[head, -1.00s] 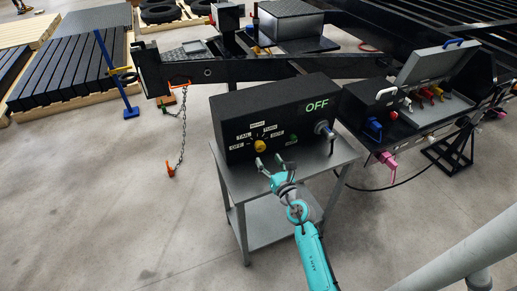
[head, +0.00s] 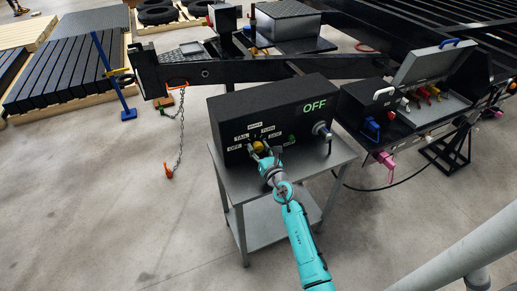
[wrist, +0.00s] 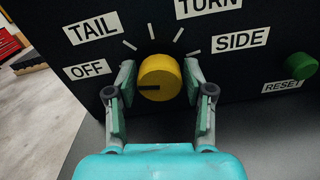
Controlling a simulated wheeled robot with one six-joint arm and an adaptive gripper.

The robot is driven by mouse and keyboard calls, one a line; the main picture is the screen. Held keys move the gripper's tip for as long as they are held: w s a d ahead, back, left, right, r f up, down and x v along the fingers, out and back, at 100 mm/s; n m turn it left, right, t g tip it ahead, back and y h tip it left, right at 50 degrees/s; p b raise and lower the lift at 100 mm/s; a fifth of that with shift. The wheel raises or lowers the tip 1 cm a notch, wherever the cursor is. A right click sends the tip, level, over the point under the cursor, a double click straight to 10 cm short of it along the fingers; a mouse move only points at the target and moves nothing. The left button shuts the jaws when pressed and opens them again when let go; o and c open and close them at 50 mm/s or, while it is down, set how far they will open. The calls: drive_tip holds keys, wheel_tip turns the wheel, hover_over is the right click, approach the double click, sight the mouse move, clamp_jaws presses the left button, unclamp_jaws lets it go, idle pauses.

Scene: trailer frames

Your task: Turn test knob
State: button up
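The yellow test knob (wrist: 159,79) is on the front of the black test box (head: 290,95), ringed by labels OFF, TAIL, TURN and SIDE. Its dark pointer line points left, toward the OFF label (wrist: 87,69). The box display reads OFF (head: 314,106). In the wrist view my gripper (wrist: 159,90) is open, with one finger on each side of the knob. The right finger is very close to the knob; I cannot tell whether either touches. In the head view my gripper (head: 267,150) is at the knob (head: 258,146), partly covering it.
A green RESET button (wrist: 301,66) is right of the knob. A round connector (head: 321,128) is at the box's right end. The box stands on a grey metal cart (head: 232,186). A black trailer frame (head: 225,72) is behind. Open floor lies to the left.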

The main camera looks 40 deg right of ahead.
drive_tip(key=c, duration=0.6)
drive_tip(key=shift+m, duration=0.3)
drive_tip(key=m, duration=0.3)
drive_tip(key=shift+m, duration=2.1)
drive_tip(key=o, duration=1.1)
drive_tip(key=shift+o, duration=0.2)
